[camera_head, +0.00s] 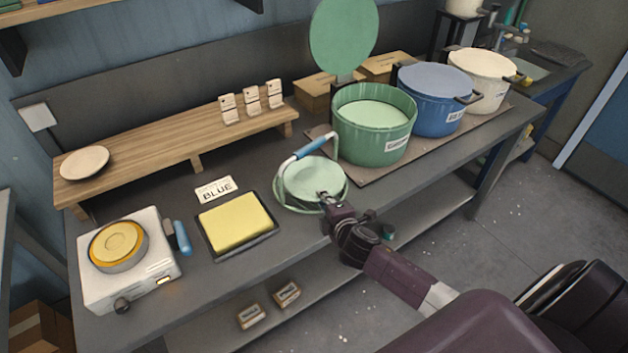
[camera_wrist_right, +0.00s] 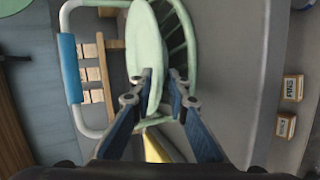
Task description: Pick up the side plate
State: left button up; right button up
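My right gripper (camera_head: 324,197) is at the plate's front rim. In the right wrist view the plate (camera_wrist_right: 146,45) reaches down between the two fingers of my right gripper (camera_wrist_right: 160,78). The fingers stand a little apart, one on each side of the rim; firm contact does not show. A small white plate (camera_head: 85,162) lies on the wooden shelf at the left. My left gripper is not in view.
Green (camera_head: 373,140), blue (camera_head: 432,115) and white (camera_head: 487,80) pots stand behind and right of the rack. A yellow sponge in a dark tray (camera_head: 246,245) and a burner (camera_head: 130,262) are to its left. Open floor lies right of the bench.

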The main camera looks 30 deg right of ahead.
grip_shut()
jog(key=shift+r, duration=0.15)
dwell(0.4)
